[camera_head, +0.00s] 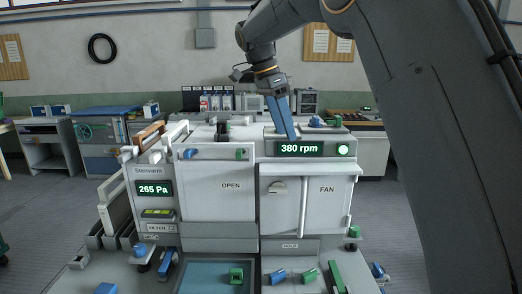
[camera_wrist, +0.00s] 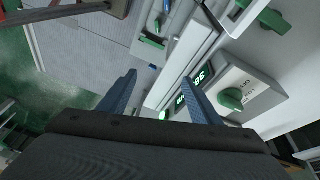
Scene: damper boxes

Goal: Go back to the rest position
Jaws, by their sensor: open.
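My gripper (camera_head: 283,116) hangs from my arm above the right-hand box, in front of the grey top unit with the green "380 rpm" display (camera_head: 299,149). In the wrist view my gripper (camera_wrist: 158,88) shows two blue fingers spread wide apart with nothing between them. A green knob (camera_wrist: 231,99) sits on a grey housing to the right of the fingers. Whether a fingertip touches the top unit cannot be told. The left box door (camera_head: 217,190) reads "OPEN" and the right box door (camera_head: 328,205) reads "FAN"; both look closed.
The left panel shows "265 Pa" (camera_head: 153,188). A green round light (camera_head: 343,150) glows beside the rpm display. A blue-topped workbench (camera_head: 104,112) stands behind, with open grey floor at left.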

